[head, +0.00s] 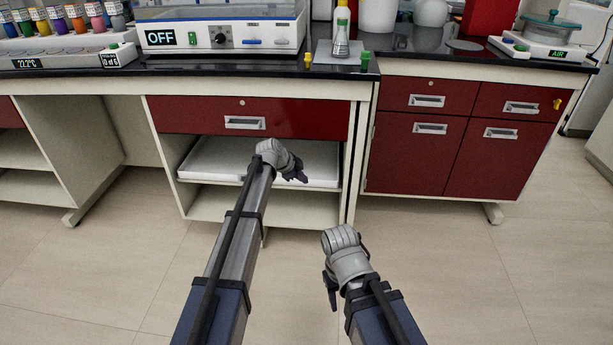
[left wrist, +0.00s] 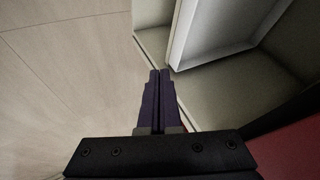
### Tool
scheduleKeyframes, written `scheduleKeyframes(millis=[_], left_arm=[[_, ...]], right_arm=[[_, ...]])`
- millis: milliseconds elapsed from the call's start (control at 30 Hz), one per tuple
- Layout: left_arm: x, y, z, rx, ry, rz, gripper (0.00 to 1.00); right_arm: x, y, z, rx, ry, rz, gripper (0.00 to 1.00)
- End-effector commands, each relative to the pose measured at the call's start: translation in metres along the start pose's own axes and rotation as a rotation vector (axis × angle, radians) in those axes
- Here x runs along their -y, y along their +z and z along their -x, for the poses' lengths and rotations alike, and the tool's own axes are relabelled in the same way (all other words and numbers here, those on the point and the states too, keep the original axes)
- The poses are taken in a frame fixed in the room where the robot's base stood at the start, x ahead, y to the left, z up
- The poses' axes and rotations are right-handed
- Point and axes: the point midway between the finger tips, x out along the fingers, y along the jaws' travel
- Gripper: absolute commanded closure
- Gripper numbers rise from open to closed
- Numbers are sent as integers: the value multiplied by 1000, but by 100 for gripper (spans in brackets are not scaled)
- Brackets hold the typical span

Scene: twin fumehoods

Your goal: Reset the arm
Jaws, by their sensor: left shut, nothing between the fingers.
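My left arm reaches forward from the bottom of the head view, and its gripper (head: 303,177) is in front of the open shelf under the red drawer. In the left wrist view the left gripper (left wrist: 160,72) has its two fingers together with nothing between them. My right arm comes in at the bottom right of the head view. Its gripper (head: 331,305) hangs low over the floor, and its fingers are too small and edge-on to tell whether they are apart.
A white tray (head: 215,160) lies on the shelf below the red drawer (head: 190,117). Red cabinets (head: 405,150) stand to the right. The dark benchtop (head: 420,62) carries a device reading OFF (head: 205,38), several coloured bottles and a spray bottle (head: 341,30). The floor (head: 430,260) is clear.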

Motion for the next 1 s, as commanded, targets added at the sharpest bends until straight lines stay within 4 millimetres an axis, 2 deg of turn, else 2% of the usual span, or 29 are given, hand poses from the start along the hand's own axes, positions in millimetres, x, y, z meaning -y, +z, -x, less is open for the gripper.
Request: scheduleKeyframes(millis=[167, 267, 367, 467, 500, 600, 700, 800, 1000], left_arm=[[0, 0, 0, 0, 1, 0, 100], [-13, -3, 2, 6, 16, 22, 100], [-54, -14, 9, 38, 67, 100, 100], [-120, -24, 25, 114, 142, 245, 100], [-149, -27, 33, 157, 171, 314, 100], [-216, -30, 56, 282, 219, 489, 100], [-270, -26, 79, 409, 228, 646, 100], [-312, -20, 101, 521, 213, 776, 100], [-376, -6, 142, 707, 135, 984, 100]], right_arm=[[0, 0, 0, 0, 0, 0, 50], [0, 0, 0, 0, 0, 0, 50], [0, 0, 0, 0, 0, 0, 50], [0, 0, 0, 0, 0, 0, 50], [0, 0, 0, 0, 0, 0, 50], [0, 0, 0, 0, 0, 0, 50], [0, 0, 0, 0, 0, 0, 50], [0, 0, 0, 0, 0, 0, 50], [0, 0, 0, 0, 0, 0, 50]])
